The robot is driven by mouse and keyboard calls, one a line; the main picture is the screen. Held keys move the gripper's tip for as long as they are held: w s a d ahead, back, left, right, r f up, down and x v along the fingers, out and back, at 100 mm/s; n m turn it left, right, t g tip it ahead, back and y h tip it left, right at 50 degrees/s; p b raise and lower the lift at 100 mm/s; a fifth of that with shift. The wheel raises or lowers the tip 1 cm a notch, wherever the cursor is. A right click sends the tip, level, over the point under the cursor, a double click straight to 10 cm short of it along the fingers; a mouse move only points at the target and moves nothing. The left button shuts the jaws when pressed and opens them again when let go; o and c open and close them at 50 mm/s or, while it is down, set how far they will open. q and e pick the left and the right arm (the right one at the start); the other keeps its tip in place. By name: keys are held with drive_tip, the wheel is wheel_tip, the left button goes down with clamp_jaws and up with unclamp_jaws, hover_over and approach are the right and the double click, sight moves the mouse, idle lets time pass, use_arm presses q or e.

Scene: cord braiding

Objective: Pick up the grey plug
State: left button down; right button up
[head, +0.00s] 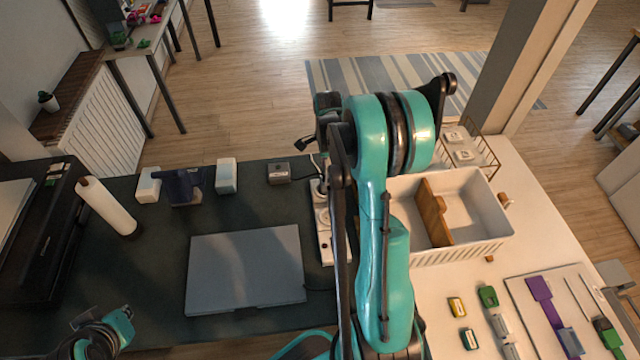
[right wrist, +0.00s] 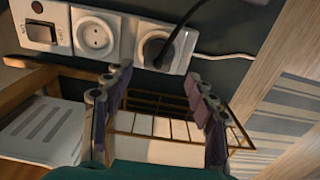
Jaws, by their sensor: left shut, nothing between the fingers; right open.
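A dark grey plug (right wrist: 155,47) with a black cord sits in the end socket of a white power strip (right wrist: 126,28) in the right wrist view. In the head view the strip (head: 324,243) lies along the dark table's right edge, and the plug (head: 319,186) shows small at its far end, partly hidden by my right arm. My right gripper (right wrist: 160,84) is open and empty, its two fingers apart just below the plug in the wrist picture; my arm mostly hides it in the head view. My left gripper (head: 98,342) is shut and empty at the lower left.
A grey box (head: 278,173), a closed laptop (head: 246,270) and a paper roll (head: 107,207) are on the dark table. A white divided bin (head: 478,218) and a wire basket (head: 466,153) stand right of my arm. The wire basket also shows behind the fingers (right wrist: 150,122).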

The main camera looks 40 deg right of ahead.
sight(324, 185)
drive_tip(key=f, duration=0.1)
drive_tip(key=f+b, duration=0.1)
drive_tip(key=f, duration=0.1)
drive_tip(key=f+b, duration=0.1)
drive_tip(key=shift+a+f, duration=0.3)
drive_tip(key=shift+a, duration=0.1)
drive_tip(key=shift+f, duration=0.35)
clamp_jaws()
drive_tip(key=shift+r, duration=0.1)
